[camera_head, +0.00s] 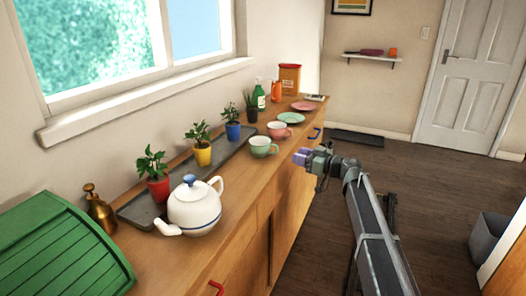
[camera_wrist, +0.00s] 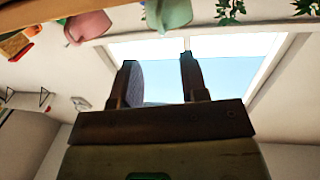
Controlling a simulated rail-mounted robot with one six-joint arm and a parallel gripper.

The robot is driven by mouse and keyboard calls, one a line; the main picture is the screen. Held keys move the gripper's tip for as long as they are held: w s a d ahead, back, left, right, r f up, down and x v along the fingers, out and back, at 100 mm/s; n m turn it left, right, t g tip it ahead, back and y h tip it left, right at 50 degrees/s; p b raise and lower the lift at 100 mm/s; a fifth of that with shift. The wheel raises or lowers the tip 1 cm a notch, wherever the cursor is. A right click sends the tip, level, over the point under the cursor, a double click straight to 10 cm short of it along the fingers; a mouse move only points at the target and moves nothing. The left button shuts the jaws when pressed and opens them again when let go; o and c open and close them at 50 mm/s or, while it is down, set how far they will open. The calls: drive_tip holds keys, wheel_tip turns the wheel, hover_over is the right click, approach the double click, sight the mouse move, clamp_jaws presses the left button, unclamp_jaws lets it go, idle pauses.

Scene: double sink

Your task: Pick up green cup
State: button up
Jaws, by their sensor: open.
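The green cup (camera_head: 260,148) stands upright on the wooden counter near its front edge, left of my gripper (camera_head: 300,157) in the head view. It also shows at the top of the wrist view, where the green cup (camera_wrist: 168,14) is partly cut off by the frame edge. My gripper (camera_wrist: 160,78) has its two fingers apart with nothing between them. It is in front of the counter edge, apart from the cup. The wrist picture appears upside down.
A pink cup (camera_head: 278,130) stands just behind the green cup. A white teapot (camera_head: 194,206) stands nearer, on the left. Potted plants line a dark tray (camera_head: 178,182) by the wall. Plates and bottles stand farther back. Open floor (camera_head: 420,190) lies right of the counter.

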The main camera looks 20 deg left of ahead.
sight(277, 147)
drive_tip(key=a, duration=0.3)
drive_tip(key=w+a, duration=0.1)
drive_tip(key=a, duration=0.5)
drive_tip(key=shift+w+a, duration=0.25)
clamp_jaws()
